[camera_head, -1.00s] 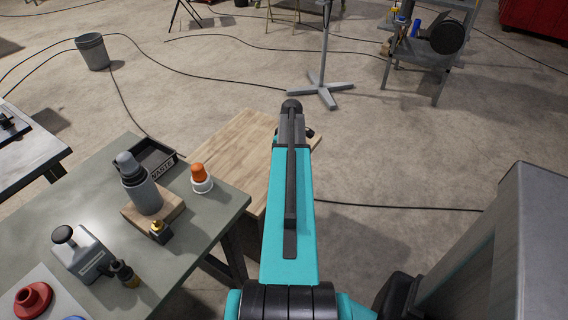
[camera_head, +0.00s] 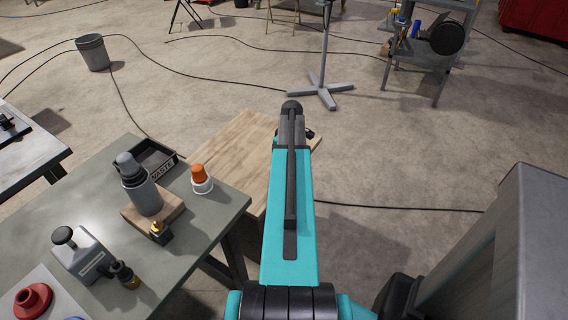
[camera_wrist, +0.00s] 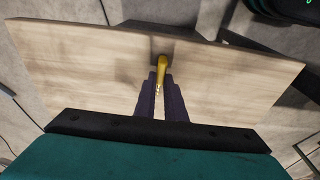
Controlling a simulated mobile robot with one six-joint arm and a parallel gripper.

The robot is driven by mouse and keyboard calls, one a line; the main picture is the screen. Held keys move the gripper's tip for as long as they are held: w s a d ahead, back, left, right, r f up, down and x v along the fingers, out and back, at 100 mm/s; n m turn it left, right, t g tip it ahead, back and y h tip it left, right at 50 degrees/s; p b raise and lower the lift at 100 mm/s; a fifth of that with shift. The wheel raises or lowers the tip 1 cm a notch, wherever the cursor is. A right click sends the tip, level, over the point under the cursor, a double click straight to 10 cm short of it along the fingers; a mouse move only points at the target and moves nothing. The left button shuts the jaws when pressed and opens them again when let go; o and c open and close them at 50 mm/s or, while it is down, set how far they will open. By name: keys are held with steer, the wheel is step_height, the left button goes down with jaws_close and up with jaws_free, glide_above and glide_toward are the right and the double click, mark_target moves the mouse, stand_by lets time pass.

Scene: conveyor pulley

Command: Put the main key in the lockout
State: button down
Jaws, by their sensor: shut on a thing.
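My gripper (camera_wrist: 161,82) is shut on a slim yellow piece (camera_wrist: 161,66), which looks like the main key. The piece sticks out beyond the dark fingertips, over a pale wooden top (camera_wrist: 90,70). A dark patch lies just behind it on the wood; I cannot tell whether they touch. In the head view my arm hides the gripper and the key. I cannot tell for sure which thing is the lockout. A grey box with a black knob and a label (camera_head: 83,258) stands on the green-grey bench at the left.
The green-grey bench (camera_head: 205,235) also holds a grey bottle (camera_head: 143,193) on a wooden block, a small black-and-brass piece (camera_head: 159,231), a black waste tray (camera_head: 150,160), an orange-capped white jar (camera_head: 201,180) and a red disc (camera_head: 33,301). A grey cabinet (camera_head: 500,250) stands at the right.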

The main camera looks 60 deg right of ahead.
steer(key=shift+r, duration=0.2)
steer(key=shift+r+b, duration=0.3)
steer(key=shift+r, duration=1)
steer(key=shift+s+a+r, duration=0.1)
steer(key=shift+r, duration=0.2)
steer(key=s+a+r, duration=0.1)
steer(key=s+a, duration=0.7)
steer(key=a, duration=0.2)
steer(key=shift+s+a+r+p, duration=0.15)
steer(key=shift+a+r+p, duration=0.15)
steer(key=shift+a+p, duration=0.1)
steer(key=shift+a+p, duration=0.1)
steer(key=shift+p, duration=0.25)
steer(key=s+a+p, duration=0.1)
steer(key=p, duration=0.4)
steer(key=shift+a, duration=0.1)
